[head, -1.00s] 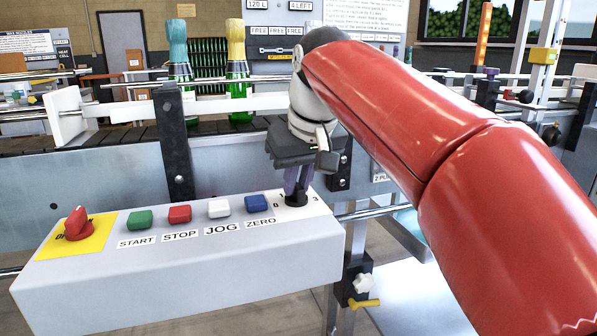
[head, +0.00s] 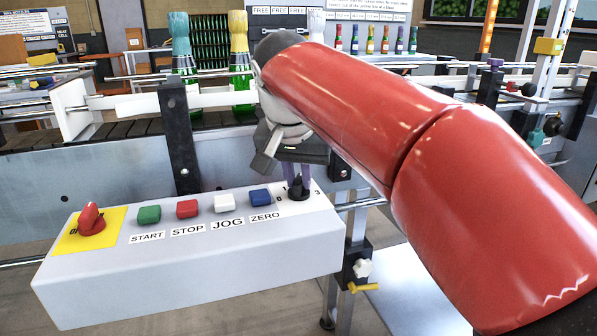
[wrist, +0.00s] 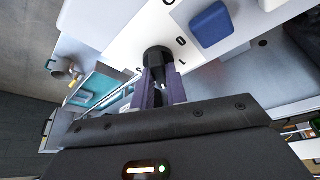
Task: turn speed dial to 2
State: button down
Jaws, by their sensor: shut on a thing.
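The black speed dial (head: 299,193) sits at the right end of the grey control box, on a white plate marked with numbers such as 0, 1 and 3. My gripper (head: 297,184) reaches down onto it from above, its purple fingers shut on the dial's knob. In the wrist view the round dial base (wrist: 157,58) shows at the fingertips, and the fingers (wrist: 160,84) close on it from both sides. The numbers 0 and 1 show on the plate beside it. The dial's pointer is hidden, so its setting cannot be read.
Left of the dial are the blue ZERO (head: 260,197), white JOG (head: 224,203), red STOP (head: 187,208) and green START (head: 149,214) buttons. A red rotary switch (head: 91,219) sits on a yellow plate (head: 117,228). Foil-topped green bottles (head: 240,62) stand on the conveyor behind.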

dwell(0.4)
jog(key=c, duration=1.4)
grip_release()
jog(key=v, duration=0.7)
jog(key=shift+s+r, duration=0.2)
jog(key=shift+r, duration=0.15)
